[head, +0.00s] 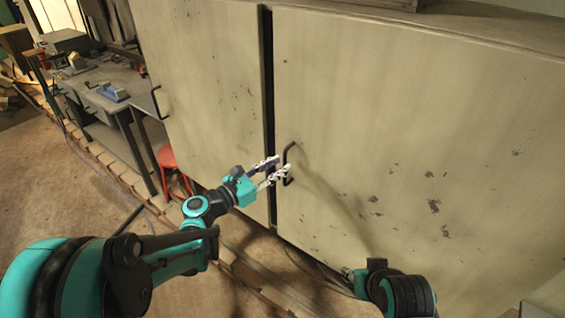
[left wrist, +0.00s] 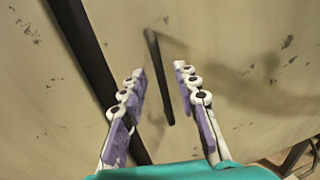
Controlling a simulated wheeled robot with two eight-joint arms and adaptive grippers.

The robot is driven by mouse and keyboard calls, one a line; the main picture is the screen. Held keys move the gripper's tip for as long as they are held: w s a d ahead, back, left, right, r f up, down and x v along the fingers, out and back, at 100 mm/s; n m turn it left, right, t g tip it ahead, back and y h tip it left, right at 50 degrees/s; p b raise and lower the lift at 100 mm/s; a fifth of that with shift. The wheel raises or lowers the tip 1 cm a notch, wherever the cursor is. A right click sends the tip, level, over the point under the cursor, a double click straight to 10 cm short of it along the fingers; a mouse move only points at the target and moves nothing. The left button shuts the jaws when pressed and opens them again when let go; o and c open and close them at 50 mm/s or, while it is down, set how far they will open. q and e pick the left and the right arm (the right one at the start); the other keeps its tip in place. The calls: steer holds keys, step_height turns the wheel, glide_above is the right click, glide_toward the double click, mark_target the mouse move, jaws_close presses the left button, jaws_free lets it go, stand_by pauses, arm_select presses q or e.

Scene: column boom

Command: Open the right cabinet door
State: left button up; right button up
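The right cabinet door (head: 390,140) is a large worn cream panel and looks closed. Its black bar handle (head: 287,180) is near its left edge, beside a dark vertical gap. My left gripper (head: 279,166) is at this handle with its fingers apart. In the left wrist view the handle (left wrist: 157,75) shows between and beyond the two open fingers (left wrist: 160,72); I cannot tell if either touches it. My right gripper (head: 347,273) is low in front of the door, mostly hidden behind its own wrist, so its opening does not show.
The left cabinet door (head: 205,90) is left of the dark gap. A workbench (head: 105,95) with tools and a red stool (head: 172,163) stand at the left. The floor (head: 60,185) in front of the bench is mostly clear.

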arm_select(q)
steer(key=shift+x, duration=1.6)
jaws_close()
